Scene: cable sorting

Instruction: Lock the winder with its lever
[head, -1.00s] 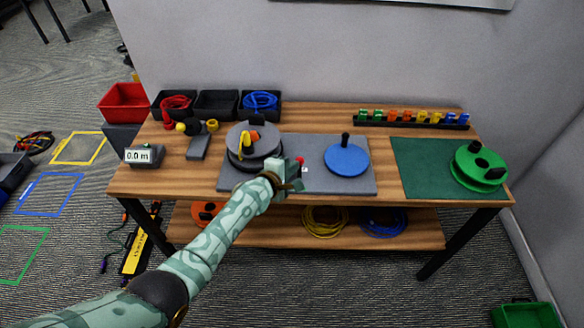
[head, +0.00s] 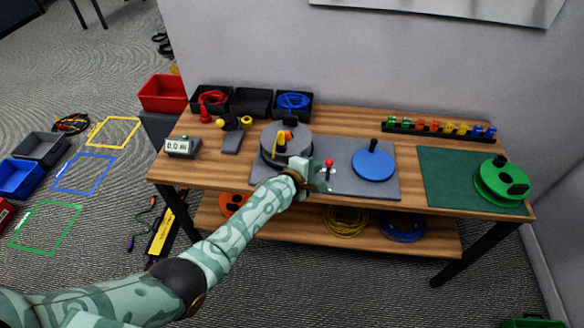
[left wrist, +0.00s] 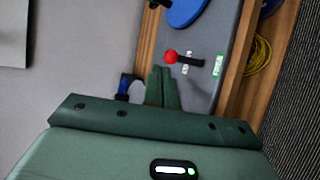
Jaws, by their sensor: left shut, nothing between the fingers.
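The winder sits on a grey base plate (head: 355,190) on the bench. It has a grey reel (head: 290,140) with a yellow part on top at left and a blue crank disc (head: 373,164) with a black handle at right. The lever's red knob (head: 329,162) stands between them; the left wrist view shows the red knob (left wrist: 171,57) with its short black arm (left wrist: 190,61). My left gripper (head: 322,184) is shut and empty, close in front of the knob. Its fingertips (left wrist: 160,75) look near the knob; contact is unclear. My right gripper is not in view.
A green reel (head: 502,182) stands on a green mat (head: 440,170) at right. A rack of coloured pieces (head: 440,132) and black bins (head: 250,102) line the back. A length display (head: 181,147) stands at left. Cable coils lie on the lower shelf.

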